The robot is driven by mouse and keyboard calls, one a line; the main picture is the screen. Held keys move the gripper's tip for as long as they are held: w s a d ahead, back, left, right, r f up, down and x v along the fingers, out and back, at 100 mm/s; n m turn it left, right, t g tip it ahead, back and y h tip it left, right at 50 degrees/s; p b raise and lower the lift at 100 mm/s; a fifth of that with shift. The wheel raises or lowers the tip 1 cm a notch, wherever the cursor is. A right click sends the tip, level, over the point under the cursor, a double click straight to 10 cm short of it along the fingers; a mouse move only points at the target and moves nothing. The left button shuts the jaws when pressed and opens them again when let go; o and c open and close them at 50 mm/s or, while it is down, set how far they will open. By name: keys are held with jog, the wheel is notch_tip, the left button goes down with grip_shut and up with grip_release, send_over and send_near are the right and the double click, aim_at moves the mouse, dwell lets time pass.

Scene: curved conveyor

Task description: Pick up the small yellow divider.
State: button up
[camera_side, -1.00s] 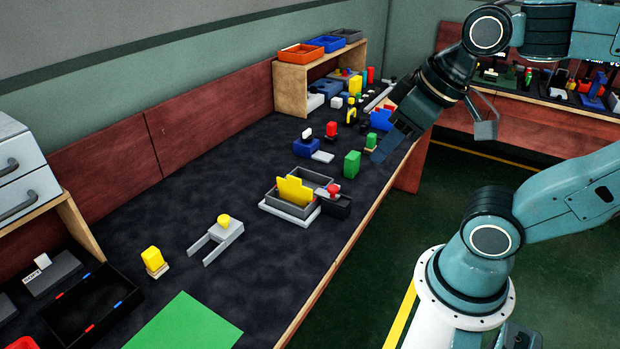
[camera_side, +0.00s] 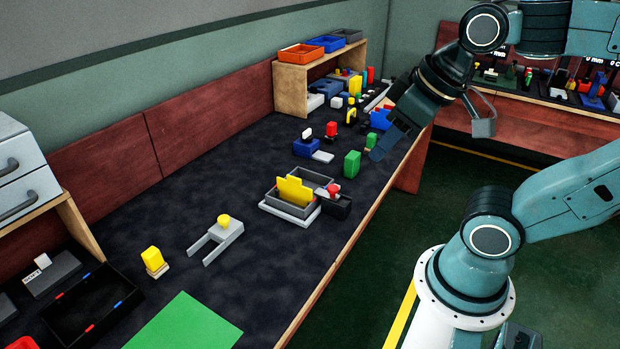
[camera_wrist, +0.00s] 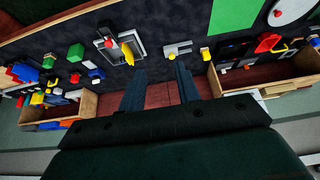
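The small yellow divider (camera_side: 295,190) is a flat plate with a stepped top edge. It stands upright in a grey open tray (camera_side: 271,196) near the middle of the bench. In the wrist view the divider (camera_wrist: 128,52) shows in the tray, beyond the left finger. My gripper (camera_side: 385,146) is up and to the right of the tray in the side view, apart from it. In the wrist view my gripper (camera_wrist: 159,75) has its two fingers spread with nothing between them.
A black box with a red knob (camera_side: 334,192) sits close beside the tray on the right. A green block (camera_side: 352,164) stands behind it. A grey fork-shaped piece (camera_side: 216,238) with a yellow knob lies left of the tray. Dark bench surface is clear around them.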

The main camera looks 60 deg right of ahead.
jog(key=w+d+r+g, duration=0.1)
jog(key=w+d, duration=0.2)
jog(key=w, duration=0.6)
jog(key=g, duration=0.5)
send_over(294, 190)
notch_tip(294, 190, down, 20)
jog(key=shift+w+d+r, duration=0.1)
jog(key=shift+d+r, duration=0.1)
jog(key=shift+f, duration=0.1)
jog(key=shift+f, duration=4.2)
